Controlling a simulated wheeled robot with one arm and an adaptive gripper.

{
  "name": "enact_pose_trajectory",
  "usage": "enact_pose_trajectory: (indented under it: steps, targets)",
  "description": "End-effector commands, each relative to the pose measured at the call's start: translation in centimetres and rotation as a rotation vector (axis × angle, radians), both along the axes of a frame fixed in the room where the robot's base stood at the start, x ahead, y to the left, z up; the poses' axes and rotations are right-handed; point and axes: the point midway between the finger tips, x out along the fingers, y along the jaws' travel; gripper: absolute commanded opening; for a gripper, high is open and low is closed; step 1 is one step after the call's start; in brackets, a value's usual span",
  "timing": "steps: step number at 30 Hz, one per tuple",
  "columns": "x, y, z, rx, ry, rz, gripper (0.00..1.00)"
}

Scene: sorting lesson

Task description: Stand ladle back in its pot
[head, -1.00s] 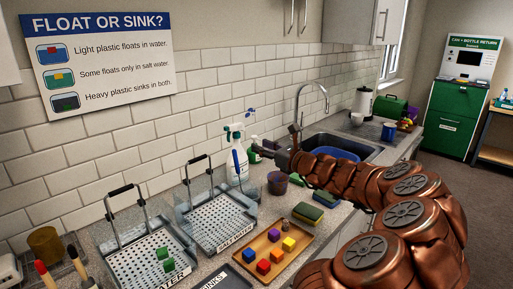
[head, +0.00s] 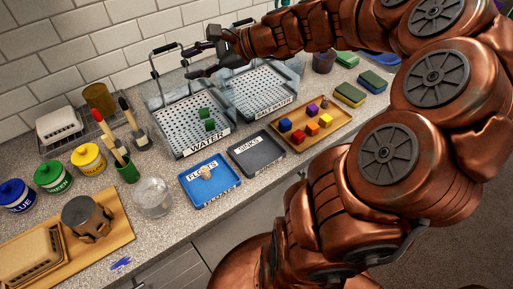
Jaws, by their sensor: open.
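I cannot make out a ladle for certain. A small green pot (head: 128,172) stands on the counter at left of centre, and a red-ended tool (head: 103,122) rises from it, leaning left. A dark-ended tool (head: 126,108) stands just behind; I cannot tell whether it shares that pot. My gripper (head: 194,61) is open and empty, its fingers pointing left over the back of the WATER tub (head: 168,147). It is well apart from the green pot, to its upper right.
A clear beaker (head: 153,200) stands in front of the green pot. The FLOATS tray (head: 222,188), SINKS tray (head: 258,158) and wooden tray (head: 338,107) line the front.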

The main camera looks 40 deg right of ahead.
Motion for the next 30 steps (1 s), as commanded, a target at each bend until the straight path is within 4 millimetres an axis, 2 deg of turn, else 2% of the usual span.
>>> enact_pose_trajectory:
  steps: [1,3,6,9,13,18,21,24,30]
  targets:
    - [-1.9,3.6,-1.1,-0.102,0.001,0.124,0.41]
    - [-4.8,7.2,-2.8,-0.241,-0.003,0.285,0.41]
    - [-9.7,10.8,-5.5,-0.423,-0.002,0.517,0.41]
    - [-14.5,12.3,-8.1,-0.6,-0.002,0.735,0.41]
    - [-20.8,11.8,-10.9,-0.811,0.011,1.012,0.41]
    - [-26.7,8.5,-12.8,-1.03,0.042,1.297,0.41]
    - [-28.8,6.6,-13.3,-1.108,0.064,1.402,0.41]
    - [-29.8,5.8,-13.3,-1.153,0.078,1.46,0.41]
    - [-30.2,5.3,-13.4,-1.171,0.084,1.484,0.41]
